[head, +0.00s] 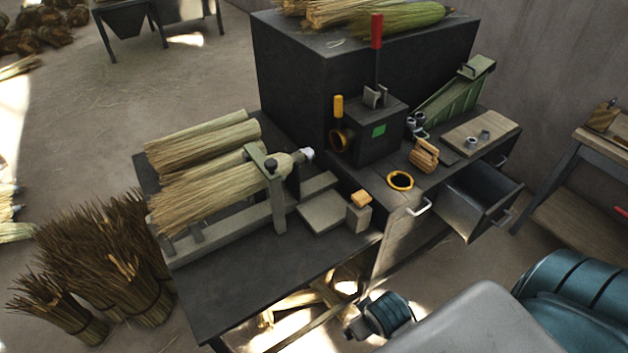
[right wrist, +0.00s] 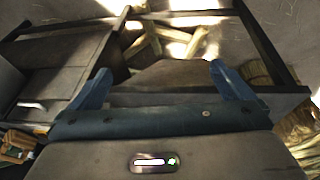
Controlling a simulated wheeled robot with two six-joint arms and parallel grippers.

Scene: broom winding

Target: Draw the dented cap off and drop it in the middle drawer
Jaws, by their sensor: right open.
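A pale, silvery cap (head: 307,154) sits on the end of the bound straw broom head (head: 215,192), which lies in a clamp (head: 272,180) on the dark bench. Dents are too small to make out. The middle drawer (head: 474,205) is pulled out at the bench's right side and looks empty from here. My right gripper (head: 362,318) is low in front of the bench, well away from the cap. The right wrist view shows its two blue fingers (right wrist: 160,78) spread apart with nothing between them. My left gripper is not in view.
A box with a red lever (head: 376,45) stands behind the cap. A yellow-rimmed hole (head: 400,181), a wound coil (head: 424,155) and a wooden board (head: 480,138) are on the right bench top. A small block on a post (head: 360,200) stands near the front edge.

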